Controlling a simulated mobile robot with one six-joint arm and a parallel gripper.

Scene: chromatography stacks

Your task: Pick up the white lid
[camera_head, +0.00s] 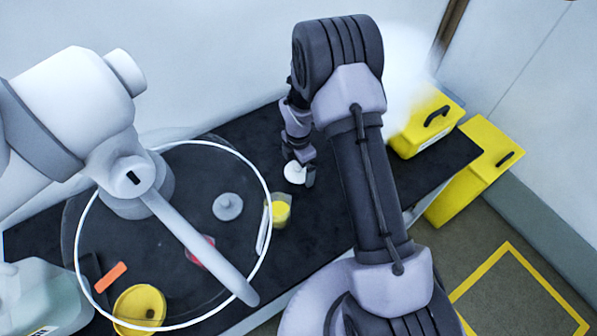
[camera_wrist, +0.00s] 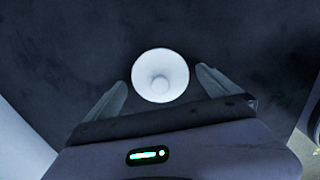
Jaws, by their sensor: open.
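The white lid (camera_head: 294,173) is a small round disc with a raised centre knob, lying on the black bench top. In the wrist view the lid (camera_wrist: 160,75) sits just beyond and between the two fingertips. My gripper (camera_head: 299,178) points down over the lid, and one finger hides part of its right side. In the wrist view my gripper (camera_wrist: 160,91) is open, with a finger on each side of the lid and a dark gap on both sides. Whether the fingers reach down to the lid's height cannot be told.
A large white ring on a stand, with a grey disc (camera_head: 228,206) inside, fills the left. A yellow-filled cup (camera_head: 280,211), orange block (camera_head: 110,277) and yellow dish (camera_head: 139,307) lie nearby. Yellow bins (camera_head: 427,127) stand at right.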

